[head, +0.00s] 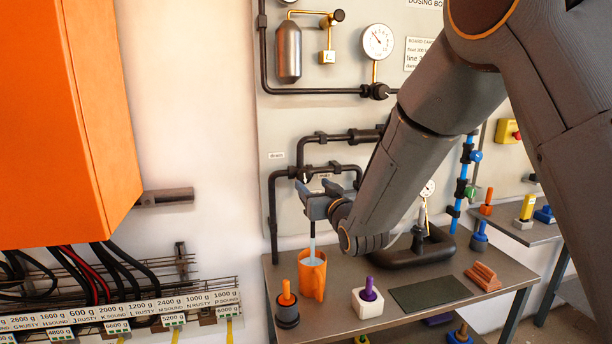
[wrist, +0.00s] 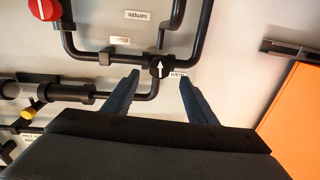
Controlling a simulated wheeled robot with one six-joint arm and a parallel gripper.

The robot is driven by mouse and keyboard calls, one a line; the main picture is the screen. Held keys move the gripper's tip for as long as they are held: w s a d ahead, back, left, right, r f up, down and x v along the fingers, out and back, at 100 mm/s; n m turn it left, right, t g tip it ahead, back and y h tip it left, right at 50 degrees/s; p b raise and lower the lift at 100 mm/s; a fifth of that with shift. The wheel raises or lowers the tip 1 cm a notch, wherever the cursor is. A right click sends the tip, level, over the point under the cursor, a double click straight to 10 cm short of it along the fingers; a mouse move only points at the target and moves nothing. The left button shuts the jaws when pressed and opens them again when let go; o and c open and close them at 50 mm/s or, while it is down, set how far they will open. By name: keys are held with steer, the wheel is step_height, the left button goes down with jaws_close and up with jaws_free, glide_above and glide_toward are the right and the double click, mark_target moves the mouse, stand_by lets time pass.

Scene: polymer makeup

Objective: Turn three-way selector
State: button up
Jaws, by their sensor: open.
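The three-way selector is a black round knob with a white arrow (wrist: 161,68) at a junction of black pipes on the board. In the wrist view it lies just ahead of my fingertips, roughly centred between them, with its arrow pointing up in that picture. In the head view it is largely hidden by my gripper (head: 306,188), which is at the pipe junction. My gripper also shows in the wrist view (wrist: 158,82), with its two blue fingers apart and nothing held between them. I cannot tell whether a finger touches the knob.
Black pipes (head: 340,137) run around the knob. A red knob (wrist: 44,9) is at the wrist view's upper left. Below my gripper, a bench (head: 345,322) bears an orange cup (head: 312,278), a purple-handled white block (head: 367,302) and other items. An orange cabinet (head: 70,120) stands left.

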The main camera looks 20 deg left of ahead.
mark_target(305, 178)
steer(key=shift+p+x, duration=0.9)
steer(key=shift+x, duration=1.9)
steer(key=c, duration=1.1)
steer(key=shift+o, duration=0.2)
steer(key=shift+a, duration=0.1)
